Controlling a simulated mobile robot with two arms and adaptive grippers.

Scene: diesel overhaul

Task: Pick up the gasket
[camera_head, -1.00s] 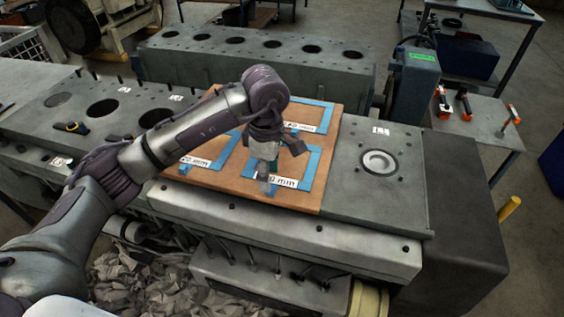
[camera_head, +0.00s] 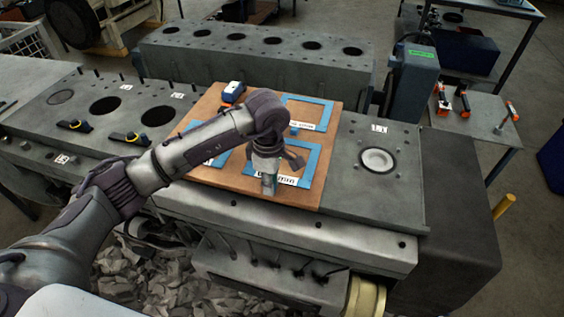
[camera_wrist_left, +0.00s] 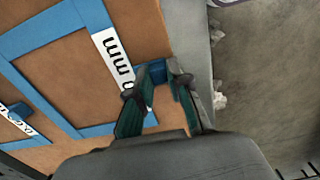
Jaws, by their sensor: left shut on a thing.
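Several blue square-frame gaskets lie on a brown board (camera_head: 333,120). The near right gasket (camera_head: 313,165) carries a white label, and it also shows in the left wrist view (camera_wrist_left: 40,33). My left gripper (camera_head: 268,187) points down at its near edge. In the left wrist view, the fingers (camera_wrist_left: 157,85) are shut on a small blue tab of this gasket (camera_wrist_left: 156,70). The gasket looks flat on the board; I cannot tell whether it is lifted. The far right gasket (camera_head: 330,115) is clear, and my arm partly covers the left one. My right gripper is not in view.
The board rests on a grey engine block (camera_head: 400,205) with round bores. A blue and black item (camera_head: 233,90) lies at the board's far left corner. A side table (camera_head: 485,125) holds orange tools.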

